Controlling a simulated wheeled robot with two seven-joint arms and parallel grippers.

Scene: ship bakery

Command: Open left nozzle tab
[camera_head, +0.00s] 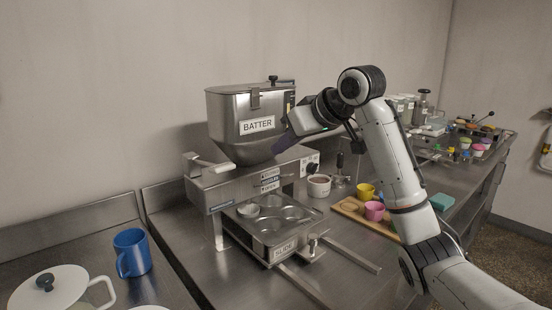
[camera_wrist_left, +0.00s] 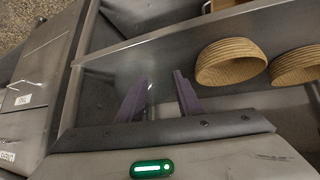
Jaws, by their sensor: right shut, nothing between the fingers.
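The steel batter hopper (camera_head: 240,125) stands on its machine in the middle of the head view. A pale tab-like lever (camera_head: 208,164) sticks out at the left of the machine, below the hopper; whether it is open or shut I cannot tell. Small nozzle labels (camera_head: 268,180) are on the machine's front. My right gripper (camera_head: 283,144) is shut and empty at the hopper's lower right side; I cannot tell whether it touches. My left gripper (camera_wrist_left: 160,98) shows only in the left wrist view, open and empty, away from the machine.
A tray with round cups (camera_head: 283,227) sits under the hopper, behind the SLIDE plate (camera_head: 285,250). A blue mug (camera_head: 131,252) and white pot (camera_head: 50,290) stand at left. A board with cups (camera_head: 350,208) lies right.

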